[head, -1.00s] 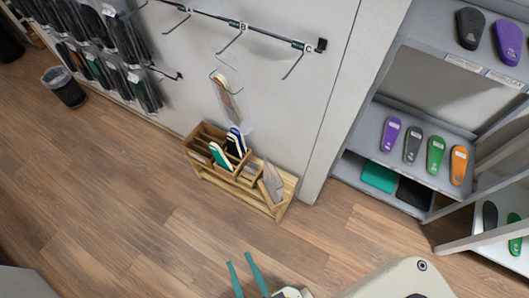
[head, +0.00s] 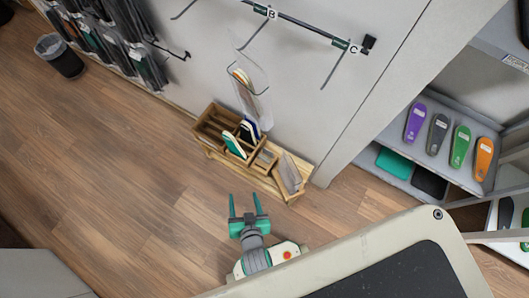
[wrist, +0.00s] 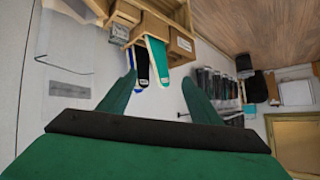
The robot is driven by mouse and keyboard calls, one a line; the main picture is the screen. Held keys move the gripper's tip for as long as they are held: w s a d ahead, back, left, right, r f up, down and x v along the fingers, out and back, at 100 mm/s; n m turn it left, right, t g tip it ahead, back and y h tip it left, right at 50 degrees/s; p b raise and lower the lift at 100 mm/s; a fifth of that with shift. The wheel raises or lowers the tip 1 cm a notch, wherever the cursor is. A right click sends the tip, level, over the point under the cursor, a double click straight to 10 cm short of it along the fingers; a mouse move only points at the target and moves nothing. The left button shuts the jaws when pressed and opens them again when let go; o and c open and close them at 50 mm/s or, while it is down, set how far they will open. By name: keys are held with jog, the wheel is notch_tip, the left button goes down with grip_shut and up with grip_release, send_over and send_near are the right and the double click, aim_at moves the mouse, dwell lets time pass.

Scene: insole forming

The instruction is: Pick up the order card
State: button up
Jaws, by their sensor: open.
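A wooden organizer (head: 215,122) stands against the wall, with dark, blue and teal insoles (head: 243,132) in one compartment. A greyish flat piece (head: 290,173) leans in its right end. A clear holder (head: 252,92) with something orange and cream inside is on the wall above. I cannot tell which of these is the order card. My gripper (head: 245,205) is open and empty in front of the organizer, apart from it. In the wrist view its green fingers (wrist: 158,85) are spread below the insoles (wrist: 157,60), and the clear holder (wrist: 65,55) is at left.
A wall rail (head: 310,30) with hooks runs above the organizer. Shelves with coloured insoles (head: 460,146) stand at right. Packaged goods hang at upper left above a bin (head: 60,55). The wooden floor (head: 120,170) at left is clear.

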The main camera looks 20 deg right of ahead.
jog(key=w+d+f+m+g+h, duration=0.1)
jog(key=w+d+f+m+g, duration=0.2)
jog(key=w+f, duration=0.65)
jog(key=m+g+h, duration=0.2)
jog(key=m+g, duration=0.2)
jog(key=g, duration=0.1)
send_near(264, 157)
jog(key=shift+y, duration=0.3)
jog(key=shift+d+x, duration=0.2)
jog(key=shift+x, duration=5.05)
jog(key=c, duration=0.8)
